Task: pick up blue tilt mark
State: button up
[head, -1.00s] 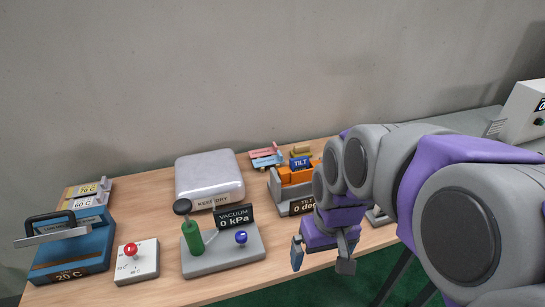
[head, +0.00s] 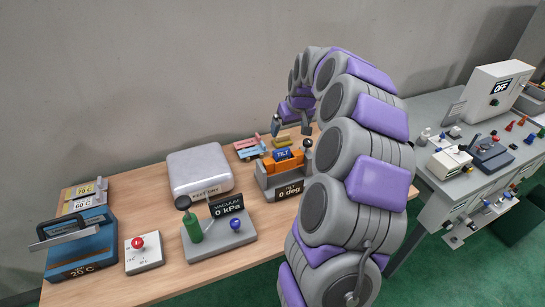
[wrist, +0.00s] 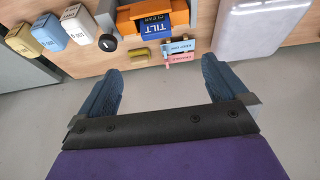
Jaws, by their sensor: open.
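A dark blue block marked TILT (head: 283,154) sits at the orange part of the tilt device (head: 289,190), whose sign reads 0 deg. The block also shows at the top of the wrist view (wrist: 156,27). A light blue tag (head: 249,151) lies behind and left of the device, next to a pink tag (head: 246,142). In the wrist view the light blue tag (wrist: 178,47) is just beyond my fingertips. My gripper (head: 291,127) is open and empty above the back of the table, with its fingers (wrist: 162,75) apart and touching nothing.
A yellow tag (head: 283,141) lies behind the device. A silver case (head: 199,173) stands to its left, and a vacuum unit (head: 219,238) is in front. Another table (head: 425,190) with small parts is at right. The wall is close behind.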

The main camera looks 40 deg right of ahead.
send_over(283, 151)
jog(key=s+a, duration=0.1)
jog(key=s, duration=0.1)
notch_tip(283, 151, down, 10)
jog(key=shift+s+f+b, duration=0.1)
jog(key=shift+s+b, duration=0.05)
jog(key=shift+b, duration=0.3)
jog(key=shift+w+f, duration=0.25)
jog(key=shift+f, duration=0.45)
jog(key=x, duration=0.4)
jog(key=shift+d+f+b, duration=0.3)
jog(key=shift+f+b, duration=0.05)
jog(key=shift+f, duration=0.05)
jog(key=shift+r, duration=0.15)
jog(key=c, duration=1.2)
